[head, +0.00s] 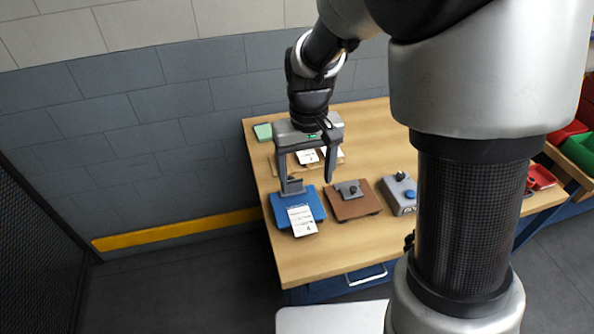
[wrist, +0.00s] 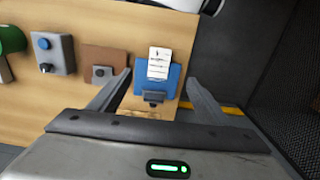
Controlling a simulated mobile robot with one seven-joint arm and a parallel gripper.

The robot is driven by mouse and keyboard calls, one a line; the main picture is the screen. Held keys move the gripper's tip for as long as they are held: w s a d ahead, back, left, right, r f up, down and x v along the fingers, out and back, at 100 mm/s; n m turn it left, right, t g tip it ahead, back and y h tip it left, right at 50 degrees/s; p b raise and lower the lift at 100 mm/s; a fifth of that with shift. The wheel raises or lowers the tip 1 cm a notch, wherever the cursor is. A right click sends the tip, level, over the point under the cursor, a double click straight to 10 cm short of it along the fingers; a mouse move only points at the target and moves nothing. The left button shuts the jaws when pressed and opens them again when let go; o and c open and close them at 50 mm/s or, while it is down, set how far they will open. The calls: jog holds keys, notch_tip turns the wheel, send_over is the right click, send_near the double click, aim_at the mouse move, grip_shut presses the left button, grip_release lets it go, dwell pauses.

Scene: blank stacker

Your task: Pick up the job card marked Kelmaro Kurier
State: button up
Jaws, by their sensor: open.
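A white card (head: 302,220) with dark print lies on a blue clipboard (head: 280,209) at the table's front left. Its lettering is too small to read, so I cannot tell whether it is the Kelmaro Kurier card. The card (wrist: 158,62) and blue clipboard (wrist: 173,82) also show in the wrist view, with a dark clip (wrist: 152,97) at the board's edge. More white cards (head: 307,157) lie at the back, partly behind my gripper, their marks unreadable. My gripper (head: 309,186) is open and empty, its fingers spread above the table near the blue clipboard.
A brown clipboard (head: 352,206) with a clip and no card lies right of the blue one. A grey box (head: 401,200) with a blue button stands farther right. A green item (head: 263,132) sits at the back left corner. Bare wood (head: 330,255) lies in front.

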aim_at(305, 228)
jog(key=f, duration=0.8)
jog(key=f+p, duration=0.1)
jog(key=f, duration=0.7)
jog(key=shift+s+f, duration=0.2)
jog(key=shift+f, duration=0.35)
jog(key=shift+f+b, duration=0.25)
jog(key=shift+b, duration=0.15)
jog(key=shift+c, duration=0.2)
jog(key=c, duration=1.2)
jog(key=shift+r, duration=0.1)
